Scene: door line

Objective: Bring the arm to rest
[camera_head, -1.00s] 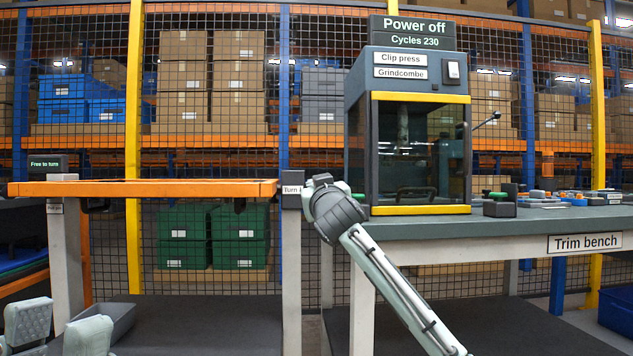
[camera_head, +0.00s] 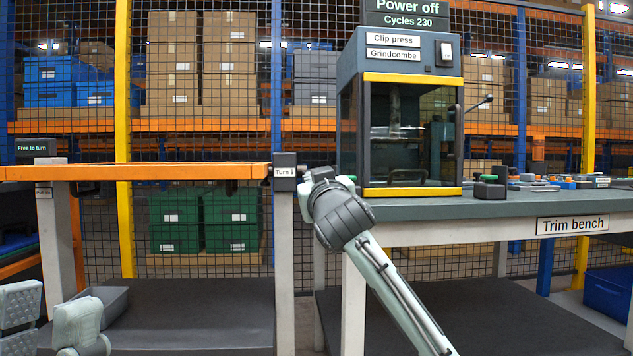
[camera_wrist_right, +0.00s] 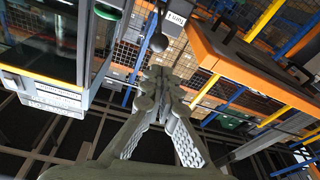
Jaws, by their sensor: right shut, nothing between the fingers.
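My right arm reaches up from the lower right in the head view, its wrist (camera_head: 340,215) in front of the bench's left end. That wrist hides its fingers there. In the right wrist view the right gripper (camera_wrist_right: 158,88) is shut and empty, its fingers meeting at the tips. A dark ball knob (camera_wrist_right: 158,43) shows just beyond the fingertips, apart from them in the picture; I cannot tell the depth gap. My left gripper (camera_head: 50,310) is low at the left of the head view, fingers apart, with nothing seen between them.
The clip press (camera_head: 400,125), marked "Power off", stands on the trim bench (camera_head: 490,207). An orange bar (camera_head: 140,172) spans left to the "Turn" post (camera_head: 286,240). A grey tray (camera_head: 105,300) is near my left gripper. A mesh fence stands behind.

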